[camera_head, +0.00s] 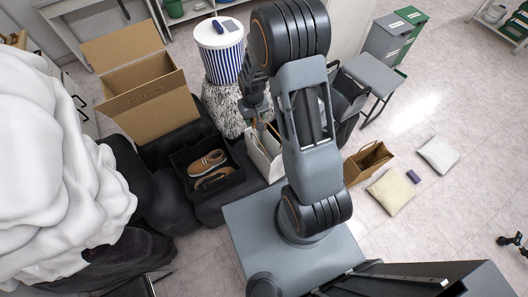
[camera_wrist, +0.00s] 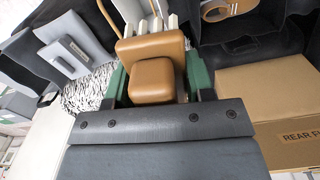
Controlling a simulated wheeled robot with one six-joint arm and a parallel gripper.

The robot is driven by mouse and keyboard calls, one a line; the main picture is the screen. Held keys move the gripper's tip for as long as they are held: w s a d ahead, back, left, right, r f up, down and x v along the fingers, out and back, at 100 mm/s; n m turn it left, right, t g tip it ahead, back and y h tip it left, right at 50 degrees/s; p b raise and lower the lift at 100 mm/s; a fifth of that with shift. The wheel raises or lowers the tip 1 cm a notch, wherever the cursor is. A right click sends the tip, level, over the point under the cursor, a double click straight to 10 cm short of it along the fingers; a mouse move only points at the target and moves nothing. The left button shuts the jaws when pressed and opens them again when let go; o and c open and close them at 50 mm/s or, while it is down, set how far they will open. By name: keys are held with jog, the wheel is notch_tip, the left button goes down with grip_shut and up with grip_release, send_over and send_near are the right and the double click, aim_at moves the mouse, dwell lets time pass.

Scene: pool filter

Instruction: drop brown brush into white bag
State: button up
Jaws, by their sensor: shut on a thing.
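My gripper (camera_wrist: 152,90) is shut on the brown brush (camera_wrist: 152,82), a rounded brown block between its green fingers in the wrist view. In the head view my gripper (camera_head: 256,112) points down, partly hidden by my arm, and the brush can hardly be made out. The white bag (camera_head: 260,163) stands open just below my gripper, its right side hidden by my arm. I cannot tell how far the brush is above the bag's opening.
A black box (camera_head: 228,184) with brown shoes (camera_head: 207,162) stands left of the bag. Behind are an open cardboard box (camera_head: 150,95) and a blue-striped bin (camera_head: 222,60). A brown paper bag (camera_head: 366,162) and cushions (camera_head: 392,190) lie to the right. Floor at right is mostly clear.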

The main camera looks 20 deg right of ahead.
jog(key=d+f+b, duration=0.7)
jog(key=f+b, duration=0.5)
jog(key=b, duration=0.5)
jog(key=shift+w+d+f+n, duration=0.2)
jog(key=shift+w+d+n, duration=0.05)
jog(key=shift+w+n, duration=0.2)
jog(key=o, duration=1)
notch_tip(320, 180, up, 14)
jog(key=shift+f+p, duration=0.1)
jog(key=shift+p, duration=0.35)
